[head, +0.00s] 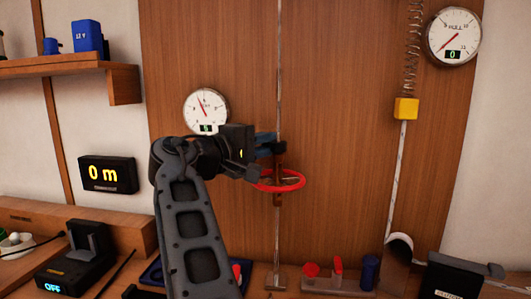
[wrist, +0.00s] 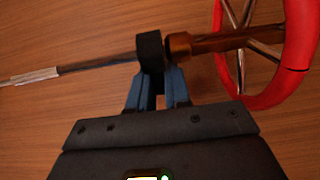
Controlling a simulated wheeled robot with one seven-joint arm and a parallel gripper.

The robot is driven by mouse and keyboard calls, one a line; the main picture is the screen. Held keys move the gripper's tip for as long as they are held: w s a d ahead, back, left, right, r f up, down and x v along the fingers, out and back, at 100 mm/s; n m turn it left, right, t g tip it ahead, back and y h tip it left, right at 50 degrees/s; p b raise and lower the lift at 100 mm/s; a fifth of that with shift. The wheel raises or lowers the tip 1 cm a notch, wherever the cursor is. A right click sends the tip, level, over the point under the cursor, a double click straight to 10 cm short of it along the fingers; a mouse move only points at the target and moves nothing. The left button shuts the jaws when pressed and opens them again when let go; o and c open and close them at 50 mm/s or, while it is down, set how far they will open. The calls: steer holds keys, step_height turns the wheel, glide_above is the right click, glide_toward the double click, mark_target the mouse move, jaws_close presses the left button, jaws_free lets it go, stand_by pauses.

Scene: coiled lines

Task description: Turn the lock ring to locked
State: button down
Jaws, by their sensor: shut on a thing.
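A red spoked wheel (head: 296,181) sits around the vertical metal rod (head: 278,80) in the head view; it also shows at the right in the wrist view (wrist: 298,80). A copper-brown hub (wrist: 205,43) runs along the rod from the wheel to a dark collar (wrist: 150,48), which may be the lock ring. My gripper (wrist: 158,82) has its blue fingers shut on this dark collar, just above the wheel in the head view (head: 270,146). The fingers hide part of the collar. I cannot read any locked mark.
Gauges hang at the middle (head: 206,109) and upper right (head: 453,37). A yellow block (head: 405,108) hangs from a spring at right. A display reading 0 m (head: 108,174) is at left. Red and blue parts stand on the bench below.

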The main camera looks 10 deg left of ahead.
steer(key=shift+w+d+f+m+g+h+b, duration=0.1)
steer(key=shift+w+m+g+h+b, duration=0.1)
steer(key=shift+m+g+h+b, duration=0.5)
steer(key=shift+g+h, duration=0.3)
steer(key=c, duration=1.2)
jaws_free()
steer(key=shift+o, duration=0.2)
steer(key=shift+p, duration=0.3)
